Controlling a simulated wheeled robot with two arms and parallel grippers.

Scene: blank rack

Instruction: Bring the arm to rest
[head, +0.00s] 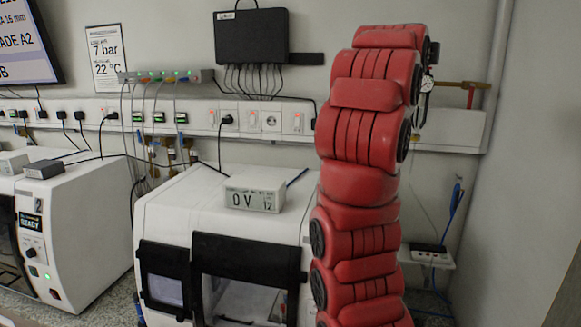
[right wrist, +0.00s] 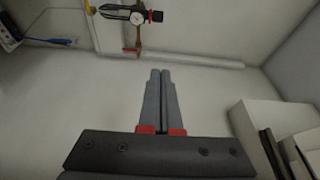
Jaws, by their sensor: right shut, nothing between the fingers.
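My red right arm (head: 365,180) stands upright in the right half of the head view. Its top reaches near the upper edge, and I cannot make out its fingers there. In the right wrist view my right gripper (right wrist: 161,74) has its two grey fingers together, with nothing between them. The fingers point toward a bare pale wall and touch nothing that I can see. My left gripper is not in view.
A white machine (head: 165,215) with a grey display box (head: 255,193) on top stands left of my arm. Another machine (head: 85,225) is at the far left.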

